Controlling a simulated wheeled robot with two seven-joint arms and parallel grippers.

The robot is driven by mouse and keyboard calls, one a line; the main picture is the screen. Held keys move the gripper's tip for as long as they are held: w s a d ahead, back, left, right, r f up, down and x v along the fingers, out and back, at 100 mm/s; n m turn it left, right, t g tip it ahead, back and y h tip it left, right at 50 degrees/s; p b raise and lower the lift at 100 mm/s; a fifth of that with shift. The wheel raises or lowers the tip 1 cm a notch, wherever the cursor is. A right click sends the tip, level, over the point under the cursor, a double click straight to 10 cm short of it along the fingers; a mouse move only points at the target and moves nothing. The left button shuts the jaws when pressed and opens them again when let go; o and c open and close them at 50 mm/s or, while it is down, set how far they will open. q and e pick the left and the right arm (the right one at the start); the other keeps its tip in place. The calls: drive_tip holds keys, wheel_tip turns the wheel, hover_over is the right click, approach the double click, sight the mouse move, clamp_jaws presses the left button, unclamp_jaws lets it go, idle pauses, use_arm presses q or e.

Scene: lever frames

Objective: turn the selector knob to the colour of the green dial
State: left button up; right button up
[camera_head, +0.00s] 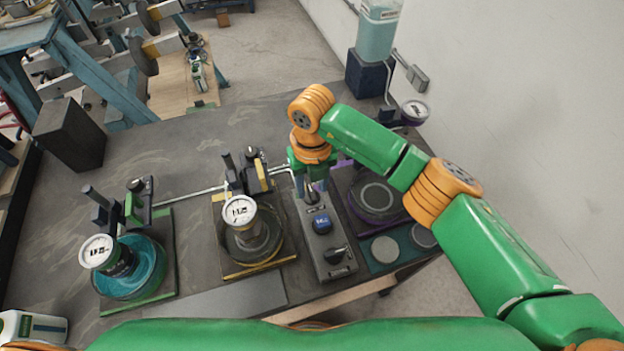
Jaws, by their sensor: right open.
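A narrow grey control box (332,267) stands on the dark bench. It carries a blue cap (321,223) in its middle and a black knob (338,256) at its near end. My right gripper (312,192) is open and points down over the far end of the box. What lies between its fingers is too small and partly hidden to tell. The green-marked station (147,305) at the left has a round white dial (98,251) over a teal bowl. The dial's needle is too small to read. My left gripper is not in view.
A yellow-edged station (258,267) with a white dial (240,211) stands left of the box. A purple-edged station (375,198) is on its right, partly behind my arm. A dial (415,111) and liquid tank (377,35) are at the back right. A black block (70,135) stands far left.

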drive_tip(key=shift+s+f, duration=0.1)
drive_tip(key=shift+f, duration=0.6)
drive_tip(key=shift+w+f, duration=0.1)
drive_tip(key=shift+w, duration=0.15)
clamp_jaws()
